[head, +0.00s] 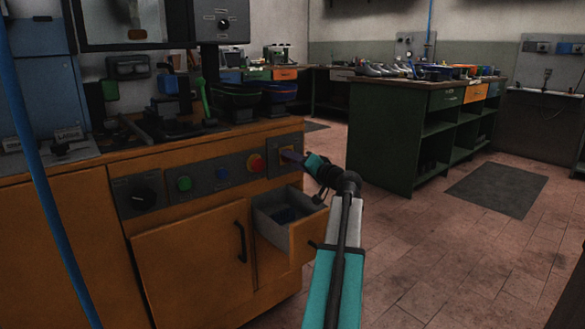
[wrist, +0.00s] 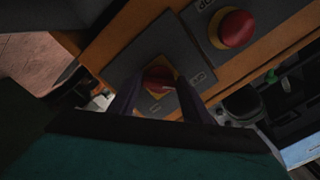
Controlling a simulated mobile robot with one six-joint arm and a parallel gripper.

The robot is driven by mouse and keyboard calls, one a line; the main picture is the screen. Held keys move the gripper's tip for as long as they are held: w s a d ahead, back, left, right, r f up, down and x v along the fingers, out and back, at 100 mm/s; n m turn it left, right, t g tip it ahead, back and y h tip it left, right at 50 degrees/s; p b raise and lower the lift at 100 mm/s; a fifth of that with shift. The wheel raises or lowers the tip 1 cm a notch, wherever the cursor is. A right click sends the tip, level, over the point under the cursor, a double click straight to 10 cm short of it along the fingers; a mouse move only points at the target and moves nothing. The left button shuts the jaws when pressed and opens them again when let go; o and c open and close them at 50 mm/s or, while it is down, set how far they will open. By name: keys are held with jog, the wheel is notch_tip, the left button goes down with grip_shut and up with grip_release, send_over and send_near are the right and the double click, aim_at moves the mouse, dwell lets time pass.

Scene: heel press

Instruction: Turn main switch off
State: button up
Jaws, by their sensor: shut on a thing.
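The main switch is a red knob (wrist: 159,78) on a yellow plate, mounted on a dark square panel (wrist: 133,58) in the wrist view. My gripper (wrist: 153,90) has one finger on each side of the knob and is shut on it. In the head view my gripper (head: 291,157) reaches the right end of the bench's front. There the fingers and wrist largely hide the knob, and the switch panel (head: 285,165) shows around them.
A red mushroom button (head: 257,163) sits left of the switch and shows close by in the wrist view (wrist: 237,28). Blue (head: 222,173) and green (head: 184,183) buttons and a black dial (head: 143,198) follow. An open drawer (head: 300,232) juts out below.

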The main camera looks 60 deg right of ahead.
jog(key=shift+r+n, duration=0.1)
jog(key=shift+n, duration=0.3)
jog(key=o, duration=1.1)
jog(key=shift+s, duration=0.1)
jog(key=p+v, duration=0.4)
jog(key=v, duration=0.9)
jog(key=shift+s+a, duration=0.15)
jog(key=shift+s, duration=0.1)
